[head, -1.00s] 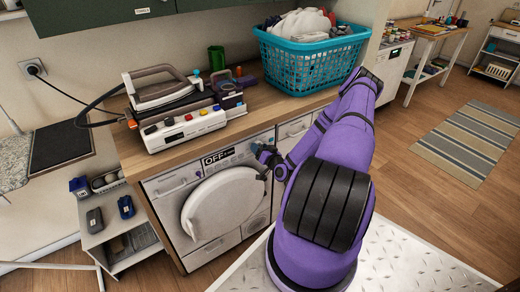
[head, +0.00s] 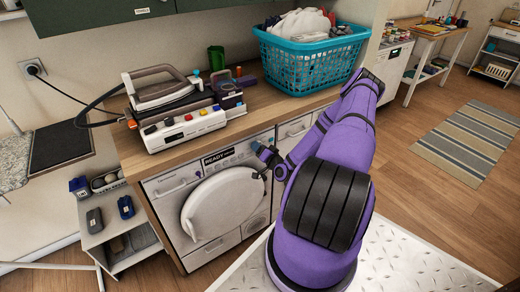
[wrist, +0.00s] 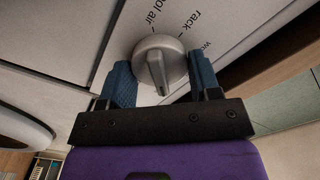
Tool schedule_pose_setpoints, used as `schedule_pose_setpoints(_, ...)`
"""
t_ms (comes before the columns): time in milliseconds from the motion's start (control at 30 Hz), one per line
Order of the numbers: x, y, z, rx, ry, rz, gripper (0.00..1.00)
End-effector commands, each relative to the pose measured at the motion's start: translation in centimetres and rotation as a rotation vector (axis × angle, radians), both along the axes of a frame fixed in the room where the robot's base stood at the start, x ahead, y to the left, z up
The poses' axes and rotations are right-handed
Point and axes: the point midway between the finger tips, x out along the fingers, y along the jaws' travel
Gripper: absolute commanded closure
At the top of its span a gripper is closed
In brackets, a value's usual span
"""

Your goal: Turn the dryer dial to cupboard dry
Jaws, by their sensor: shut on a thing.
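The dryer (head: 205,233) is white with a round door and a display (head: 218,157) that reads READY. Its grey dial (wrist: 160,58) shows in the wrist view, with a raised grip ridge running roughly up and down. Printed labels around it read partly "ool air", "rack" and "wo"; no "cupboard" label is readable. My gripper (wrist: 162,75) has one blue finger on each side of the dial and is shut on it. In the head view my gripper (head: 261,152) is at the panel's upper right and hides the dial.
A low shelf (head: 110,238) stands left of the dryer.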

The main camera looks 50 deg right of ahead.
Motion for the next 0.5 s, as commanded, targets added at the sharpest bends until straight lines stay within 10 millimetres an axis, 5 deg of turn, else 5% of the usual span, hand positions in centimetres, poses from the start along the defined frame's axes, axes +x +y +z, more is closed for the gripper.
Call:
schedule_pose_setpoints(33,-0.07,-0.06,-0.05,-0.001,0.002,-0.001,0.66)
schedule_pose_setpoints(67,-0.07,-0.05,-0.06,-0.001,0.002,-0.001,0.41)
schedule_pose_setpoints(167,-0.06,-0.05,-0.05,-0.001,0.002,-0.001,0.18)
schedule_pose_setpoints(500,-0.32,0.04,-0.04,-0.001,0.001,-0.001,0.18)
